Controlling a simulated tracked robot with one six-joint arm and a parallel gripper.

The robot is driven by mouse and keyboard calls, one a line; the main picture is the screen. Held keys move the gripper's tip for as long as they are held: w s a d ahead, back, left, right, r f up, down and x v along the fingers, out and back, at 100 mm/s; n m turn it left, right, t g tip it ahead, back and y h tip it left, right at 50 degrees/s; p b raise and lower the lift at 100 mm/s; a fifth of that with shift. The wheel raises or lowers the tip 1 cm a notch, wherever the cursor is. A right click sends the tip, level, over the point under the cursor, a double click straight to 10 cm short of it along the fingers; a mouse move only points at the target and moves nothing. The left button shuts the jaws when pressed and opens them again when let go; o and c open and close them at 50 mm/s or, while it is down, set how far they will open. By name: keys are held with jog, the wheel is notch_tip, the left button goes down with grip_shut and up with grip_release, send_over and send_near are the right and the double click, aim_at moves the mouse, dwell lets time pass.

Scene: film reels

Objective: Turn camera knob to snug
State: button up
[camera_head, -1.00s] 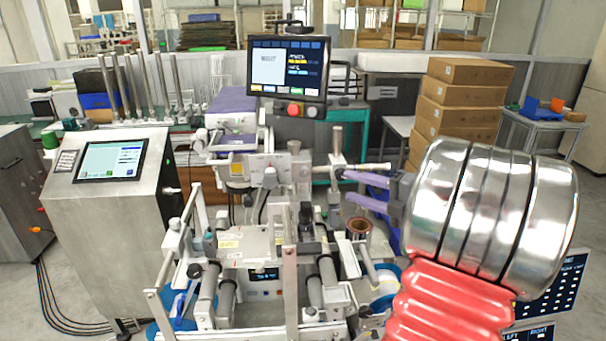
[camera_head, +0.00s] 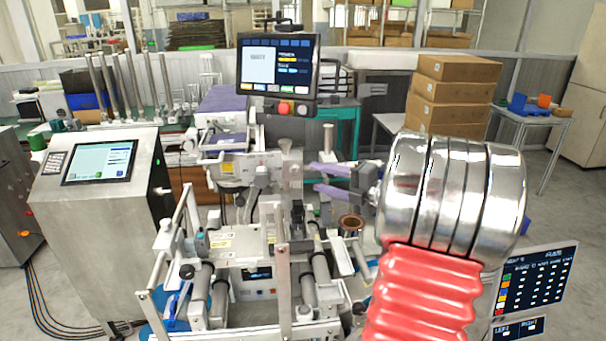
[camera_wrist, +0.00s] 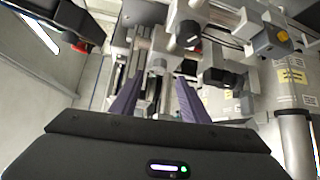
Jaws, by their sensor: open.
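My gripper (camera_head: 317,178) is open and empty, its two purple fingers pointing left at the upright posts of the machine (camera_head: 225,245). The fingers also show in the wrist view (camera_wrist: 160,80), apart, with machine posts and rods beyond them. A round dark knob-like part (camera_wrist: 187,36) shows ahead of and slightly right of the fingertips in the wrist view. I cannot tell for certain whether it is the camera knob. The fingers touch no knob that I can make out. In the head view, the fingers and brackets crowd the knob area, and its details are too small to tell.
A monitor (camera_head: 278,65) with a red button (camera_head: 284,107) stands behind the machine. A steel cabinet with a touch screen (camera_head: 99,162) stands left. Rollers (camera_head: 200,295) and upright bars fill the front. Stacked boxes (camera_head: 450,95) stand at the back right.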

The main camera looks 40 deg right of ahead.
aim_at(298, 172)
jog(key=x, duration=0.6)
jog(key=shift+w+a, duration=0.1)
jog(key=shift+w, duration=0.2)
jog(key=shift+c, duration=0.3)
jog(key=c, duration=1)
jog(key=shift+f, duration=0.1)
jog(key=shift+f+m+t, duration=0.2)
jog(key=shift+m+t, duration=0.4)
jog(key=shift+m, duration=0.1)
jog(key=o, duration=1.1)
jog(key=shift+c, duration=0.2)
jog(key=shift+r+y, duration=0.1)
jog(key=shift+y, duration=0.2)
